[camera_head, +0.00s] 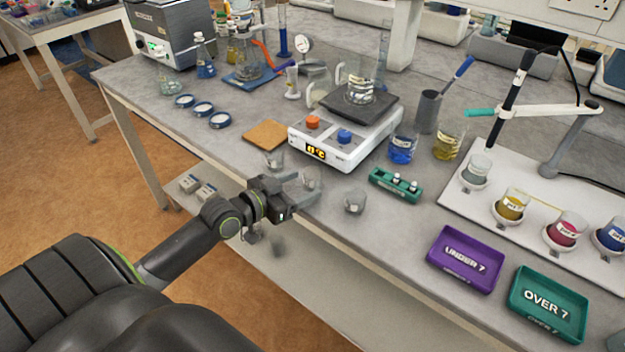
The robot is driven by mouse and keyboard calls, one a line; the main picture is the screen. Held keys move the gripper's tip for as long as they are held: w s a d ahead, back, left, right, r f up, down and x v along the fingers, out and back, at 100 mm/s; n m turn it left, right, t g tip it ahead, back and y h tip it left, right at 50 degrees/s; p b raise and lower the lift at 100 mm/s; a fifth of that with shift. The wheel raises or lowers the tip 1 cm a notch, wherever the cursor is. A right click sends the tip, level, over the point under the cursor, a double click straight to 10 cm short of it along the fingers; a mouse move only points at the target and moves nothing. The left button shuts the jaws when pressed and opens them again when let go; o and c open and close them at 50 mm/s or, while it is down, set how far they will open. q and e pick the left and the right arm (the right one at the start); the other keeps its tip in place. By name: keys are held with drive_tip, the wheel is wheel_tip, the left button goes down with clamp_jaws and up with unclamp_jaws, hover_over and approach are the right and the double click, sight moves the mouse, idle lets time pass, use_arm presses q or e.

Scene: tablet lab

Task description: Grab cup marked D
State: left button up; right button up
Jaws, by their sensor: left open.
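Three small clear cups stand in a row near the front edge of the bench: a left cup (274,159), a middle cup (312,178) and a right cup (355,201). Any letters on them are too small to read, so I cannot tell which is marked D. My left gripper (310,190) reaches in over the bench edge, open and pointing right. Its fingers are close to the middle cup and partly overlap it; I cannot tell whether they touch it. The right cup stands a little beyond the fingertips. My right gripper is out of view.
A hot plate (340,150) with a beaker stands behind the cups. A green rack (396,185), a purple tray (465,259) and a green tray (548,304) lie to the right. A cork mat (266,135) lies behind the left cup. Bare bench surrounds the right cup.

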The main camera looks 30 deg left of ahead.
sight(306, 183)
use_arm(q)
drive_tip(key=x, duration=0.4)
drive_tip(key=shift+w+d, duration=0.1)
drive_tip(key=shift+r, duration=0.1)
drive_tip(key=shift+c, duration=0.2)
drive_tip(key=c, duration=1)
